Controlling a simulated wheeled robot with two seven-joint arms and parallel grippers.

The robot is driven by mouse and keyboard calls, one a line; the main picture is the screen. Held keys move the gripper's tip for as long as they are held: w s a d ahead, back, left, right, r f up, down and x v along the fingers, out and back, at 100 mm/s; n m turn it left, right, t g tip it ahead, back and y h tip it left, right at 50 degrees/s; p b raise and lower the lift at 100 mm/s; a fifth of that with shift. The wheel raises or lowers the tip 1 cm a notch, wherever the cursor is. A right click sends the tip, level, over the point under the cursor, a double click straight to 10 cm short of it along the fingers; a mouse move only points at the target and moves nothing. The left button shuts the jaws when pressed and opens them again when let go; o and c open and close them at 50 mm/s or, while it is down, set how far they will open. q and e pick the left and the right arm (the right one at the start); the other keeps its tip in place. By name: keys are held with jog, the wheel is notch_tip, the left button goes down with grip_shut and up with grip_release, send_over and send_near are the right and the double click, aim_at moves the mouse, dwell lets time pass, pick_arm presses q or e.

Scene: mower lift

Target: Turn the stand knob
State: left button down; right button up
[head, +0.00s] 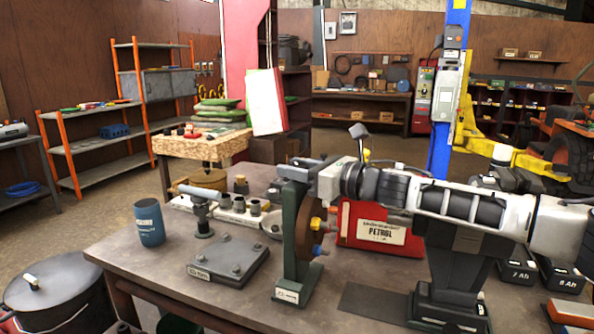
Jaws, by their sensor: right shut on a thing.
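A dark green stand (291,245) is upright on the workbench, with a label on its foot. A brown disc (303,232) is on its right side, with a yellow knob (316,250) and a blue piece low on it. My right arm comes in from the right, and my right gripper (305,172) is at the top of the stand. It is shut on a part there, which looks like the stand knob; the fingers and stand top overlap, so the held part is mostly hidden. My left gripper is not in view.
The workbench (150,262) also holds a blue cup (149,222), a dark plate with bolts (228,260) and a red petrol can (375,227) behind the stand. A dark mat (375,303) lies right of the stand. A black lidded pot (58,290) is at the lower left.

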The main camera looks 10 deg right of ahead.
jog(key=shift+n+g+y, duration=0.5)
jog(key=shift+n+g, duration=0.1)
jog(key=o, duration=1)
jog(key=shift+c, duration=0.2)
notch_tip(320, 180, up, 3)
jog(key=shift+f+b, duration=0.1)
jog(key=shift+b, duration=0.4)
jog(key=s+a+r+p, duration=0.1)
jog(key=s+a+r, duration=0.1)
jog(key=s+r, duration=0.8)
jog(key=shift+s+a, duration=0.3)
jog(key=shift+s, duration=1.55)
jog(key=shift+r, duration=0.1)
